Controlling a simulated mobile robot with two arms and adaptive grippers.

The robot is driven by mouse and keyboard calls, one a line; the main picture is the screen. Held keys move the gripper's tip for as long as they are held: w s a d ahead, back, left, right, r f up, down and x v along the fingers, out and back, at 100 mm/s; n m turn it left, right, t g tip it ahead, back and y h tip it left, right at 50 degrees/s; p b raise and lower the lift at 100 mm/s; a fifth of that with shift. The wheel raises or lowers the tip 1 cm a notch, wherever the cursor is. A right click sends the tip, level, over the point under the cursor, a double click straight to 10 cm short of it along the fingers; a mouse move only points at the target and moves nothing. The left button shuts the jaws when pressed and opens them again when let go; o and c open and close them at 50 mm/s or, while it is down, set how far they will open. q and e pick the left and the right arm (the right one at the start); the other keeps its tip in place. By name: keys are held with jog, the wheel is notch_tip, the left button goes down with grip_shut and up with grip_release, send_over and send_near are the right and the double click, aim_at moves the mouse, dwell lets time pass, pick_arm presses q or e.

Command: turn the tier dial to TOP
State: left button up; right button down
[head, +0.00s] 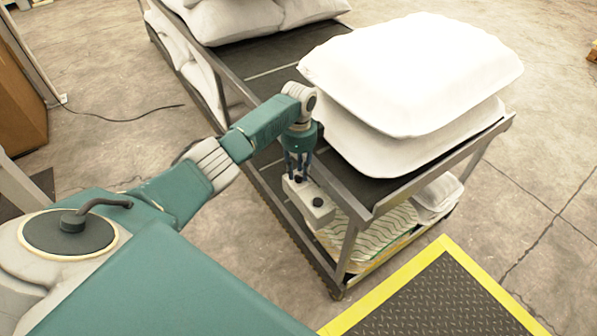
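A small pale control box (325,213) is fixed at the near left side of the cart. One dark round knob (317,202) shows on its top. Another dark part sits at the box's far end, under my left gripper, mostly covered by the fingers. My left gripper (298,176) points down with its dark blue fingers at that end of the box. I cannot tell whether the fingers are closed on the part or only around it. No dial markings are readable. My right gripper is not in view.
The grey cart (364,214) has two white pillows (410,75) stacked on its near top end and more pillows (235,18) at the far end. Its lower shelf holds a wavy-patterned item (372,232) and a small white pillow (437,192). A yellow-edged mat (440,300) lies in front.

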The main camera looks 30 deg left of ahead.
pick_arm(q)
notch_tip(320, 180, up, 11)
dwell(0.3)
dwell(0.5)
